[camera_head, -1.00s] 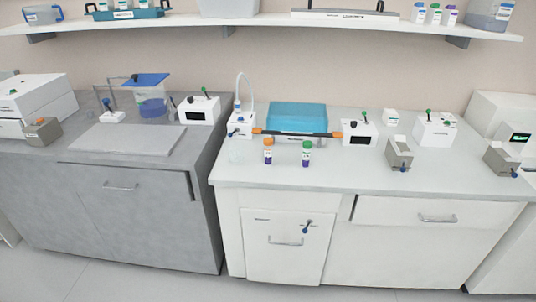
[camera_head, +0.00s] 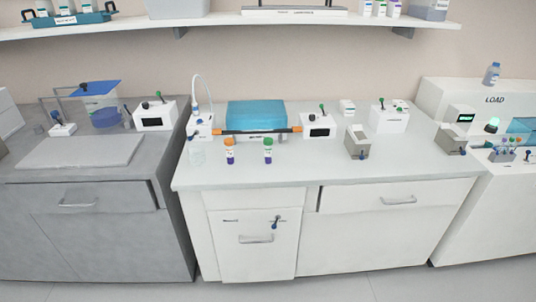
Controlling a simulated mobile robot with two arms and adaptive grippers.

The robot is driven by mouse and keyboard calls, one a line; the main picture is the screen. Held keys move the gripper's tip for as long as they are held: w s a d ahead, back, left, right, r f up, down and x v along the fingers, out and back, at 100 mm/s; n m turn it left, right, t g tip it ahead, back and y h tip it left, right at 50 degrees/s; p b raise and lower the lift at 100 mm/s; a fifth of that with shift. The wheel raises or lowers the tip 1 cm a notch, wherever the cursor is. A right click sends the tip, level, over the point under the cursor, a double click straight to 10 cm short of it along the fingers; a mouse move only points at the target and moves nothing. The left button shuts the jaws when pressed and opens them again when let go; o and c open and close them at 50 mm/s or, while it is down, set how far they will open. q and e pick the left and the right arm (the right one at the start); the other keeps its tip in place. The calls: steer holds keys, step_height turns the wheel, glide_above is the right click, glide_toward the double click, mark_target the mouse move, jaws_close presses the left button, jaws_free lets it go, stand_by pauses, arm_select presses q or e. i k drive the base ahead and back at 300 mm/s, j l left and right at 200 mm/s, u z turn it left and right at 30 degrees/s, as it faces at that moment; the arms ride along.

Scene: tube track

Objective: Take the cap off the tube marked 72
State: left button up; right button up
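Two capped tubes stand upright near the front of the white counter (camera_head: 330,172). One tube (camera_head: 231,155) has an orange cap (camera_head: 230,142), the other tube (camera_head: 268,155) has a green cap (camera_head: 268,142). Both have a white label and purple lower part; the label marks are too small to read, so I cannot tell which is 72. More tubes with coloured tops stand in a small rack (camera_head: 505,155) at the far right. Neither of my grippers is in view.
A blue block (camera_head: 257,114) sits behind a black bar with orange ends (camera_head: 257,131). A shelf (camera_head: 230,20) runs above.

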mark_target(230, 161)
steer(key=i+j+z, duration=0.1)
steer(key=j+z, duration=0.25)
steer(key=i+j+z, duration=0.1)
steer(key=z, duration=0.2)
steer(key=j+z, duration=0.35)
